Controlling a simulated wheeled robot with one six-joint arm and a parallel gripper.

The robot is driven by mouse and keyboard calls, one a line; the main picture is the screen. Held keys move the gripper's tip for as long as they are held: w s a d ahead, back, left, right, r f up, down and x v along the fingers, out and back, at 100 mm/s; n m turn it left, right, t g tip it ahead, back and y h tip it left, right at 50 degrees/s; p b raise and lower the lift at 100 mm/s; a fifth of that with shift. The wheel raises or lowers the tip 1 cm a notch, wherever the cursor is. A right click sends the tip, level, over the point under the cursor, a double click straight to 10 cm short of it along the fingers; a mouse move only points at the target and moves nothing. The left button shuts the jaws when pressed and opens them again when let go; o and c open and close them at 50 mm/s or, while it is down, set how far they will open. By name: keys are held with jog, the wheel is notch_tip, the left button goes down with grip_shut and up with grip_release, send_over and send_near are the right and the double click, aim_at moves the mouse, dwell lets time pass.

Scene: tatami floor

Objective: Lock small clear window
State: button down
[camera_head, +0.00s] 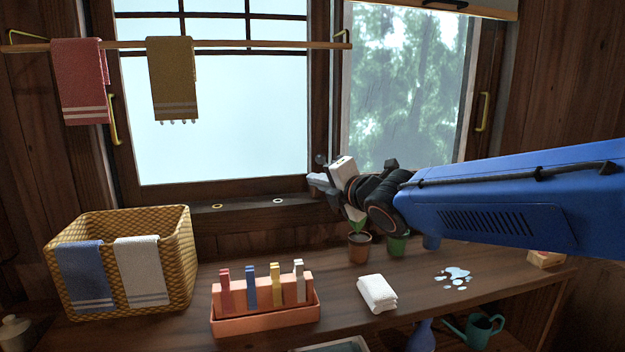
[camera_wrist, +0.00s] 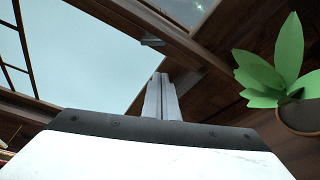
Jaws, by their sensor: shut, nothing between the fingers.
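A wide window (camera_head: 225,125) with dark bars across its top fills the back wall at left. A narrower window (camera_head: 405,90) with blurred trees behind it is at right. I cannot tell which one the task calls small and clear. My gripper (camera_head: 316,181) is shut and empty in front of the post between them, near the wide window's lower right corner. In the wrist view my shut fingers (camera_wrist: 161,96) point toward a small grey metal piece (camera_wrist: 152,42) on the dark frame, with a gap in the picture. A small dark round piece (camera_head: 320,159) shows just above my gripper.
A rod with red (camera_head: 80,80) and mustard (camera_head: 172,78) towels crosses the wide window. Potted plants stand below my wrist; one plant (camera_wrist: 262,75) is close at right. The counter holds a basket (camera_head: 175,245), a peg box (camera_head: 265,322), a white cloth (camera_head: 377,292) and a puddle (camera_head: 457,273).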

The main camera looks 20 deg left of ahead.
jog(key=v, duration=0.7)
jog(key=shift+r, duration=0.2)
jog(key=c, duration=2.2)
grip_release()
jog(key=shift+s+d, duration=0.1)
jog(key=shift+s, duration=0.2)
jog(key=m+t+h, duration=0.3)
jog(key=m+h, duration=0.5)
jog(key=m, duration=1.4)
send_near(321, 158)
jog(key=x, duration=0.8)
jog(key=shift+w, duration=0.4)
jog(key=shift+c, duration=0.3)
grip_shut()
